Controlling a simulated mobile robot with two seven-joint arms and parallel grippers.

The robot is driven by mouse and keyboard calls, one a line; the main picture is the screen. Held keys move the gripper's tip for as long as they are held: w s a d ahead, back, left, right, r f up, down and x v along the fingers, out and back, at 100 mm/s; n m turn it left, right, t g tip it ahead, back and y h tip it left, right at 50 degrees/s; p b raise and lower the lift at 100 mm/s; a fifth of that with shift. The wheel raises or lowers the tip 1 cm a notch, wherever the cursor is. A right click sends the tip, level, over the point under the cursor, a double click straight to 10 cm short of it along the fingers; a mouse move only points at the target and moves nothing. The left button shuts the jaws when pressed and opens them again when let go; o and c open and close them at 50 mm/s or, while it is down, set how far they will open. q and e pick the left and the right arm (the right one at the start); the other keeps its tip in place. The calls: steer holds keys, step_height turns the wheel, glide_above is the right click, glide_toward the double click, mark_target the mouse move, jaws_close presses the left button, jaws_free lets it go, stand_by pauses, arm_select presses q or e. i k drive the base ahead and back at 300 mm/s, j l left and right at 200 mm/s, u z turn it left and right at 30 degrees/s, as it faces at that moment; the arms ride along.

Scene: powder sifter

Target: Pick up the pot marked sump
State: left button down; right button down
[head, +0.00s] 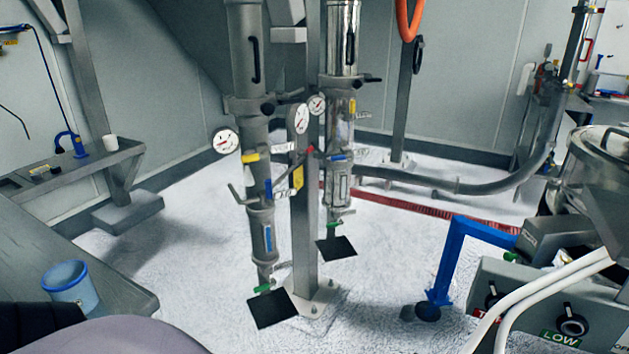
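No label reading "sump" can be made out in the head view. A blue, open-topped pot (70,287) stands upright on the grey bench (120,287) at the lower left; no marking on it is readable. A small white cup (110,143) stands on the grey shelf (125,152) at the left wall. Neither of my grippers can be seen. A dark ribbed part and a rounded pale purple part fill the lower left corner, close in front of the blue pot.
Two vertical pipe columns with gauges (226,141) stand by a grey post (303,220) in the middle. A control box (545,310), blue bracket (450,255) and steel vessel (595,165) crowd the right. White floor (180,250) lies between.

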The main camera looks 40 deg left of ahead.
mark_target(71, 280)
steer(key=u, duration=1.75)
